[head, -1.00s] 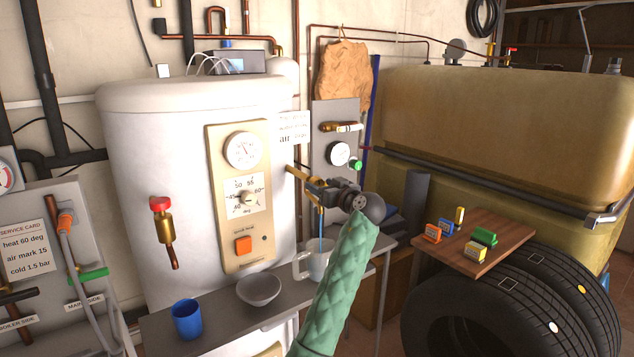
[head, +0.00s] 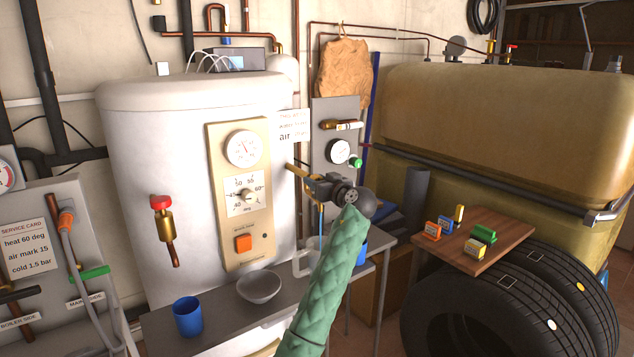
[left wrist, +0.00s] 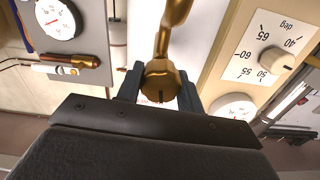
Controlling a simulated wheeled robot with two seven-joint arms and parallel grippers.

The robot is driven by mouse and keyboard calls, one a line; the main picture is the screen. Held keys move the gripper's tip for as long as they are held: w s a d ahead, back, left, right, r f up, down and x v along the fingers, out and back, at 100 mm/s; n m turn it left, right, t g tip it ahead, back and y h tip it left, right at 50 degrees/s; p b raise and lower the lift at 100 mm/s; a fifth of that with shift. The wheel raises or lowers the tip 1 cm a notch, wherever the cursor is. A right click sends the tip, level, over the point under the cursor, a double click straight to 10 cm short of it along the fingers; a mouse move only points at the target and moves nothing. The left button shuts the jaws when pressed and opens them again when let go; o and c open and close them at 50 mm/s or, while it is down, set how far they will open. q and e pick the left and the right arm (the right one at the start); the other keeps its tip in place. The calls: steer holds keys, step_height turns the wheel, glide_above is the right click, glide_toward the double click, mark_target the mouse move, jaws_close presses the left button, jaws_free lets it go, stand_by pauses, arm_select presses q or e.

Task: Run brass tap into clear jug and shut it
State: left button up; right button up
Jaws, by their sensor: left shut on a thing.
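The brass tap (head: 298,172) sticks out from the white tank's right side. My left gripper (head: 318,187) is at the tap's outer end and hides part of it. In the left wrist view its jaws (left wrist: 160,92) are shut on the brass tap (left wrist: 161,80). A thin blue stream (head: 321,234) runs down below the tap's spout. The clear jug (head: 302,262) stands on the grey bench under it, partly hidden by my green left arm; its water level cannot be made out. My right gripper is not in view.
A grey bowl (head: 259,287) and a blue cup (head: 187,316) stand on the bench (head: 225,318) left of the jug. The dial panel (head: 240,195) is just left of the tap. A wooden board (head: 505,237) with small coloured blocks lies on tyres at right.

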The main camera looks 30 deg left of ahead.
arm_select(q)
steer(key=shift+m, duration=1.1)
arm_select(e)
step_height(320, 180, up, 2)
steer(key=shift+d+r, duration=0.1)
arm_select(q)
steer(key=o, duration=1)
steer(key=shift+d, duration=0.25)
steer(key=b+v, duration=0.1)
steer(key=v, duration=0.6)
steer(key=shift+d, duration=0.2)
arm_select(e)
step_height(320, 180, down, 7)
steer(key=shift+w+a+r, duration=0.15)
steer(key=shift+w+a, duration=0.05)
